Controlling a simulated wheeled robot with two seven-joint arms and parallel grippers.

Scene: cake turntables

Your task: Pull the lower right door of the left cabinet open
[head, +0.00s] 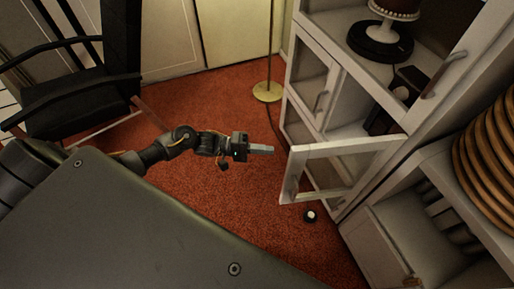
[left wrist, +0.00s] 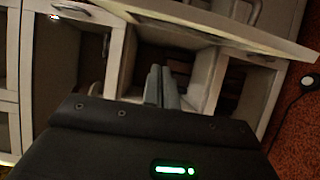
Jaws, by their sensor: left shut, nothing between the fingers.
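The white left cabinet (head: 340,45) stands at the upper right of the head view. Its lower right door (head: 345,149), a white frame around a pane, stands swung out from the cabinet front. The free end of this door, with its handle, points toward my left gripper (head: 262,150). My left gripper is shut and empty, just left of that door end and apart from it. In the left wrist view the shut fingers (left wrist: 162,88) point into the cabinet's open lower part, and the door (left wrist: 225,27) crosses the top. My right gripper is not in view.
A black chair (head: 75,95) stands at the left. A brass lamp base (head: 267,91) is on the red carpet behind my gripper. A small round black-and-white object (head: 310,215) lies below the door. Stacked round boards (head: 490,150) are at the right.

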